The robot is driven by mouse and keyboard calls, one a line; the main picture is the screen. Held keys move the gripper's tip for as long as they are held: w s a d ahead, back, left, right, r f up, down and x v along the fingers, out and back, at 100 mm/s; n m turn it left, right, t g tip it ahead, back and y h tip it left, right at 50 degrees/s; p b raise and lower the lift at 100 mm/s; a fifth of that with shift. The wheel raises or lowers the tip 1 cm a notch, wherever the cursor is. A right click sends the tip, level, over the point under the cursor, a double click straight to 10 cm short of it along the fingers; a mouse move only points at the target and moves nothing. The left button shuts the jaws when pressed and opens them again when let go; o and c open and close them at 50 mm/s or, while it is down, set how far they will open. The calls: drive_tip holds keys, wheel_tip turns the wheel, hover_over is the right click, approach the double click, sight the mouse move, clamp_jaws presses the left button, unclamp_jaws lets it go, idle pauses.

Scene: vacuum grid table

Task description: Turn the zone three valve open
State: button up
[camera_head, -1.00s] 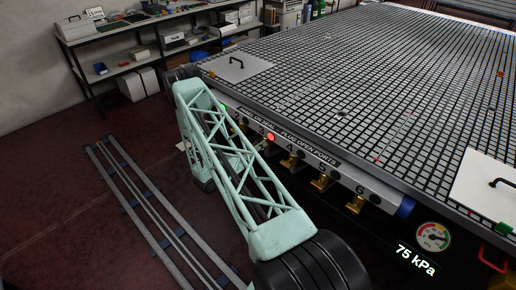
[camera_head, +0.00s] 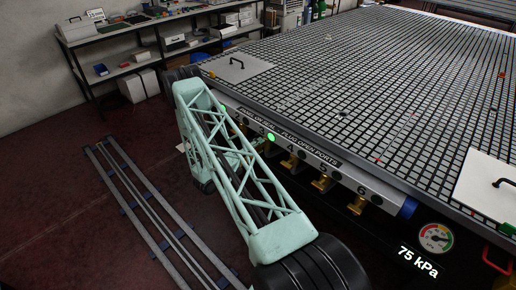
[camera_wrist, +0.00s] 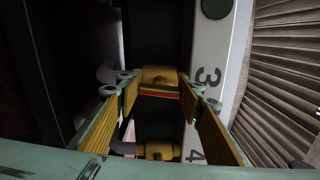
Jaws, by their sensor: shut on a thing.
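In the wrist view the zone three valve (camera_wrist: 158,76), a yellow brass handle, sits beside the printed 3 on the white manifold rail (camera_wrist: 214,55). My gripper (camera_wrist: 157,90) is shut on it, with a yellow-padded finger at each side. In the head view a green lamp (camera_head: 271,136) glows at zone three on the rail. My arm's lattice link hides most of the valve and gripper there.
Brass valves for zone four (camera_head: 290,172), zone five (camera_head: 321,184) and zone six (camera_head: 356,204) line the table edge. The gauge (camera_head: 435,237) has a 75 kPa readout below. The grid table (camera_head: 350,90) stands behind the rail; shelves (camera_head: 150,55) stand at the back left.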

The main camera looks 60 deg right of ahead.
drive_tip(key=shift+n, duration=0.7)
drive_tip(key=o, duration=0.9)
drive_tip(key=shift+a, duration=0.15)
drive_tip(key=shift+w+a, duration=0.3)
drive_tip(key=shift+a, duration=1.65)
drive_tip(key=shift+w+a, duration=0.35)
drive_tip(key=shift+a, duration=1.55)
drive_tip(key=shift+w+a, duration=0.3)
drive_tip(key=shift+a, duration=1.65)
